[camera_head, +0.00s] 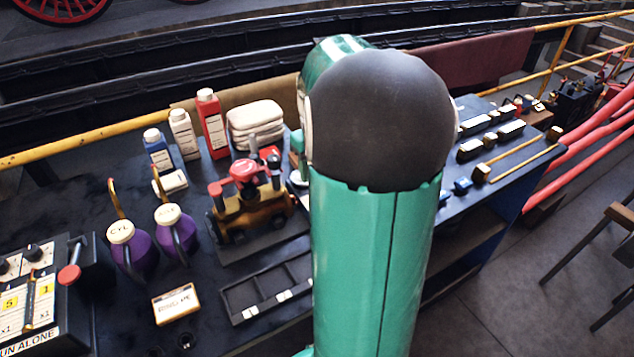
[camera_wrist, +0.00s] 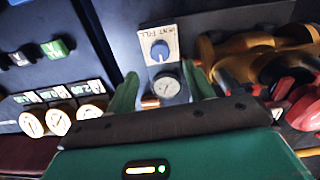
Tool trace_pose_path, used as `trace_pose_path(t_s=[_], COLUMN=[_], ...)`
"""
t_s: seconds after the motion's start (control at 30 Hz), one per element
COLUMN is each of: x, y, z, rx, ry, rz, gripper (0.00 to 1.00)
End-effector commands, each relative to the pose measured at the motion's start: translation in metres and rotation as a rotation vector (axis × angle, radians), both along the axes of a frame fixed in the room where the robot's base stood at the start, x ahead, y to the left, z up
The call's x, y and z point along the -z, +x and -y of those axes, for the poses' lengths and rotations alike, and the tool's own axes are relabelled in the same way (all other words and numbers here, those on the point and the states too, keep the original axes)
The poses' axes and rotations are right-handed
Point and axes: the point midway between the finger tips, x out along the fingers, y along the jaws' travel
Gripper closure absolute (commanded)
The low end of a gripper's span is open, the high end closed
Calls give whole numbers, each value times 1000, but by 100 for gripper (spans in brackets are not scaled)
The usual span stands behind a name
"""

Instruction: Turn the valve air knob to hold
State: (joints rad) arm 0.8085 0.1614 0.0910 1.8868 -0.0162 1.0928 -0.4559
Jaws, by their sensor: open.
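In the wrist view a blue round knob (camera_wrist: 159,50) sits on a white plate (camera_wrist: 147,37) whose print looks like "VENT FILL". Which way the knob points is too small to tell. A small round gauge (camera_wrist: 167,86) is just below the plate. My gripper (camera_wrist: 162,74) is open, with one green finger left of the gauge and one right of it. Nothing is held between the fingers, and they look apart from the knob. In the head view my arm covers the middle, so the knob and my gripper are hidden there.
The wrist view shows several dials (camera_wrist: 60,122) at left and a brass and red engine part (camera_wrist: 270,65) at right.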

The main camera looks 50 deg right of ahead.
Motion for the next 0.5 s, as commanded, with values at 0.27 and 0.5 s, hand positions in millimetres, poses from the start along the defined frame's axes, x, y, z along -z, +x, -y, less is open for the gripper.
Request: trace_pose_path(t_s=[0.27,0.5], x=[-52,-64], y=[0,0], z=[0,0], rx=[0,0], ry=[-1,0], rz=[1,0], gripper=[48,48])
